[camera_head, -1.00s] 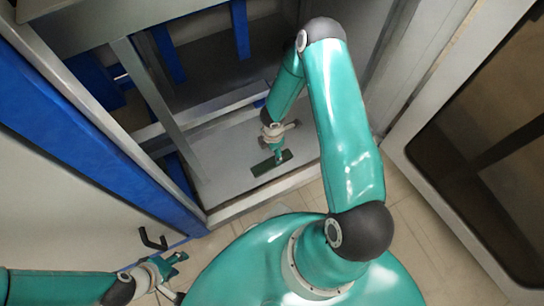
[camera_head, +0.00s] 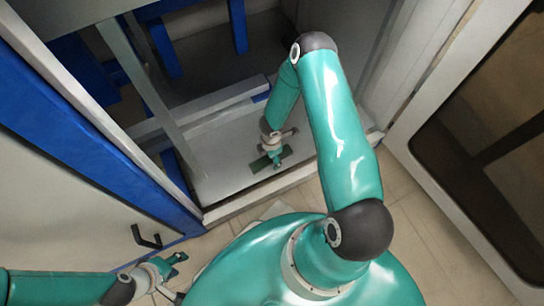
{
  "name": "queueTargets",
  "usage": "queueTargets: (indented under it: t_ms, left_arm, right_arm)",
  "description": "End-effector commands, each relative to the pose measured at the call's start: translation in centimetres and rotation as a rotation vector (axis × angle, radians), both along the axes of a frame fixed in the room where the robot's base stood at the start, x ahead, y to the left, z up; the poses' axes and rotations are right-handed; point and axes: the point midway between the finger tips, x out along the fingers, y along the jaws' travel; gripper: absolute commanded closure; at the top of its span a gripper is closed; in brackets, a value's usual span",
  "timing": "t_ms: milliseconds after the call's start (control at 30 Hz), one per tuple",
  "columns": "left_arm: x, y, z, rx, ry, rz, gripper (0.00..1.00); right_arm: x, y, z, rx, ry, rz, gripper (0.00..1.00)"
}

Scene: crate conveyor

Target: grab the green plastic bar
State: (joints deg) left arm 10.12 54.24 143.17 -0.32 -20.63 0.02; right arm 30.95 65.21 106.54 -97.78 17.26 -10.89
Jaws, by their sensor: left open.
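A small dark green bar (camera_head: 261,164) lies on the light grey floor panel inside the cabinet frame. My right gripper (camera_head: 276,160) points down at the bar and covers part of it. From this view I cannot tell whether its fingers are around the bar or just above it. My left gripper (camera_head: 178,264) is open and empty at the lower left, beside the blue-edged door and far from the bar.
A door (camera_head: 90,185) with blue trim and a black handle (camera_head: 146,237) stands at the left. A grey upright post (camera_head: 150,95) rises left of the panel (camera_head: 222,180). A dark-windowed door (camera_head: 480,150) is at the right. Tiled floor shows in front.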

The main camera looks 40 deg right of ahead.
Motion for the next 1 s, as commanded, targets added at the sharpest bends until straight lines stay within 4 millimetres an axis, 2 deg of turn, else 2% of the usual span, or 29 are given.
queueTargets:
  t_ms: [33,67,333,733,867,1000]
  left_arm:
    - [0.0,0.0,0.0,0.000,0.000,0.000,0.55]
    - [0.0,0.0,0.0,0.000,0.000,0.000,0.55]
    - [0.0,0.0,0.0,0.000,0.000,0.000,0.55]
    - [0.0,0.0,0.3,0.000,0.000,0.000,0.55]
    - [0.0,0.0,0.8,0.000,0.000,0.000,0.55]
    - [0.0,0.0,1.9,0.000,0.000,0.000,0.55]
  right_arm:
    - [0.0,0.0,0.0,0.000,0.000,0.000,0.40]
    - [0.0,0.0,0.0,0.000,0.000,0.000,0.45]
    - [0.0,0.0,0.0,0.000,0.000,0.000,0.90]
    - [0.0,0.0,0.6,0.000,0.000,0.001,0.91]
    - [0.0,0.0,1.8,0.000,-0.001,0.000,0.91]
    - [0.0,-0.1,4.2,-0.001,-0.002,0.000,0.91]
